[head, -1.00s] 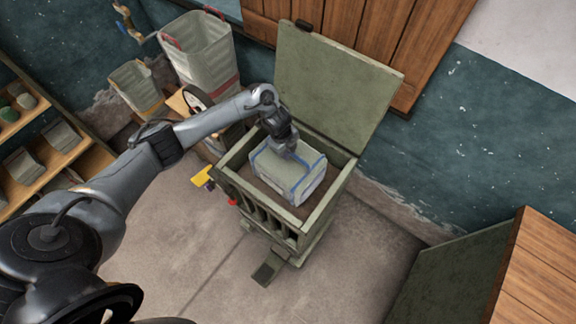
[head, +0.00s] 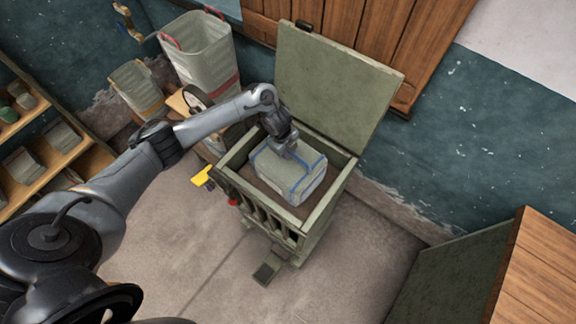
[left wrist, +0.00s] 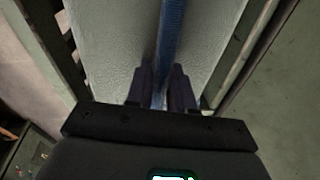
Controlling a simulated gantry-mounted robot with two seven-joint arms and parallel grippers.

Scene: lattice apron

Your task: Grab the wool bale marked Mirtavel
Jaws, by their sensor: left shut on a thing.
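A pale grey-green wool bale (head: 306,184) with blue straps lies inside a green slatted bin (head: 322,222) with its lid raised. No name can be read on the bale. My left gripper (head: 289,153) comes down from above onto the bale's top. In the left wrist view its two fingers (left wrist: 163,78) close on the blue strap (left wrist: 171,30), which runs over the pale bale (left wrist: 108,38). The bale still sits down between the bin walls. Whether it touches the bin floor is hidden. My right gripper is not in view.
The raised lid (head: 335,85) stands behind the bin. A tall bin (head: 200,60) and a bucket (head: 138,92) stand at the back left. Shelves (head: 40,170) line the left. A wooden-topped cabinet (head: 540,275) is at the lower right.

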